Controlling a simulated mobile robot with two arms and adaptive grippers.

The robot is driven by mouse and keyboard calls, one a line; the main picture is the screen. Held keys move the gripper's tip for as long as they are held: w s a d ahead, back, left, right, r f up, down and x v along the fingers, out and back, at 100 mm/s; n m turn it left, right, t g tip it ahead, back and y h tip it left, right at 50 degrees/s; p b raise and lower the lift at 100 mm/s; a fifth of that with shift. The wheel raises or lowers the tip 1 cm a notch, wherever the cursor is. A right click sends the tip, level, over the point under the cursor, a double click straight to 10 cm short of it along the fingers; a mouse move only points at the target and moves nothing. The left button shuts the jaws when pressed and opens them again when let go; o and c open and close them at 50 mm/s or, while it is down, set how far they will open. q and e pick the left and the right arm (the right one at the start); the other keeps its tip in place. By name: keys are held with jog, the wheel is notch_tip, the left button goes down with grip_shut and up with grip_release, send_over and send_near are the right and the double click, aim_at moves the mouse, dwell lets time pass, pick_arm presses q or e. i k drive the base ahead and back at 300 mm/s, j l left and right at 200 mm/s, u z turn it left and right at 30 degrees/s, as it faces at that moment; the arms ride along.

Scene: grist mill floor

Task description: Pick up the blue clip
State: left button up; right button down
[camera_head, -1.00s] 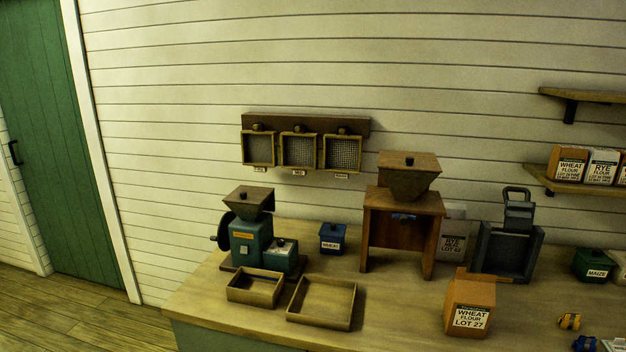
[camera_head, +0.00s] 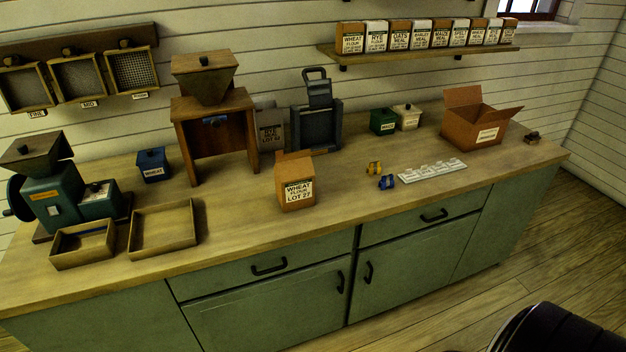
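The blue clip (camera_head: 387,182) is small and lies on the wooden worktop (camera_head: 340,196), near its front edge and right of the wheat flour bag (camera_head: 296,184). A yellow clip (camera_head: 374,168) lies just behind it and a little to its left, apart from it. Neither of my grippers is in the head view, so I cannot tell how they stand. A dark rounded shape (camera_head: 556,330) shows at the bottom right corner; I cannot tell what it is.
A white labelled strip (camera_head: 433,171) lies right of the clips. An open cardboard box (camera_head: 478,122) stands farther right. Green (camera_head: 383,122) and cream (camera_head: 407,117) tins stand behind. Two wooden trays (camera_head: 162,228) (camera_head: 84,244) and a green mill (camera_head: 52,190) are at the left.

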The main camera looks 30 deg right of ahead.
aim_at(386, 181)
jog(key=l+z, duration=0.1)
jog(key=z, duration=0.4)
jog(key=l+z, duration=0.15)
jog(key=z, duration=0.3)
jog(key=k+l+z, duration=0.1)
jog(key=z, duration=0.4)
